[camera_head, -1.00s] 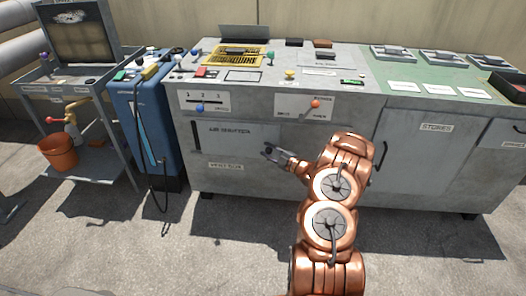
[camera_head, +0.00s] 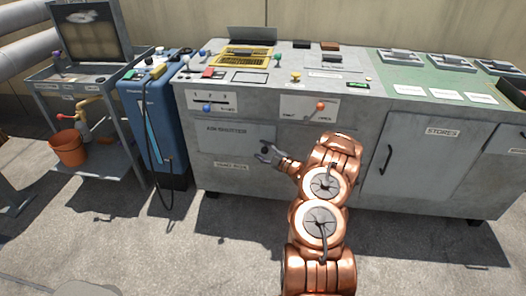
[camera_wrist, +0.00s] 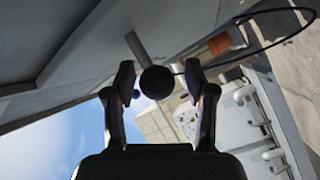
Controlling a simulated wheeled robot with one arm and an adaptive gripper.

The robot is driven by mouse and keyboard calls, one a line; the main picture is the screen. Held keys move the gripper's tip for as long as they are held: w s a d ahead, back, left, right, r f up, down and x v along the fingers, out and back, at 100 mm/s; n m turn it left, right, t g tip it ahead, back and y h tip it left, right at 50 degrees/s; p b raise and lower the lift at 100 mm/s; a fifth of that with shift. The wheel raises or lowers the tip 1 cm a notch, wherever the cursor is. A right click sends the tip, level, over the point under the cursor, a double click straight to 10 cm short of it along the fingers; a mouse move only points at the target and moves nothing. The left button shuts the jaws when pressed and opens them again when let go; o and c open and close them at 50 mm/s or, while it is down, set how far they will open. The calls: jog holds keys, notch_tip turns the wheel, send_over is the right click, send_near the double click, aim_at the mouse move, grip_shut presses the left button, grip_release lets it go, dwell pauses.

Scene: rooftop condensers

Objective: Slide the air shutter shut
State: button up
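The air shutter (camera_head: 222,141) is a flat grey panel on the cabinet front, lettered along its top. No dark gap shows at its left end. Its dark round knob (camera_head: 264,149) is near its right end. My gripper (camera_head: 266,155) is at the knob, with the fingers pointing up and left. In the wrist view the knob (camera_wrist: 157,82) sits between the two open fingers, with some space showing on both sides. I cannot tell whether one finger touches it.
Above the shutter are a plate with a blue slider (camera_head: 207,107) and a plate with an orange-knobbed lever (camera_head: 320,106). A blue unit (camera_head: 151,110) with a hanging black hose stands left of the cabinet. A stores door (camera_head: 420,155) is at right.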

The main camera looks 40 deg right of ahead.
jog(key=shift+d, duration=0.1)
jog(key=shift+s+d, duration=0.15)
jog(key=shift+s, duration=0.35)
jog(key=s+d, duration=0.1)
jog(key=s, duration=1)
jog(key=shift+d, duration=0.4)
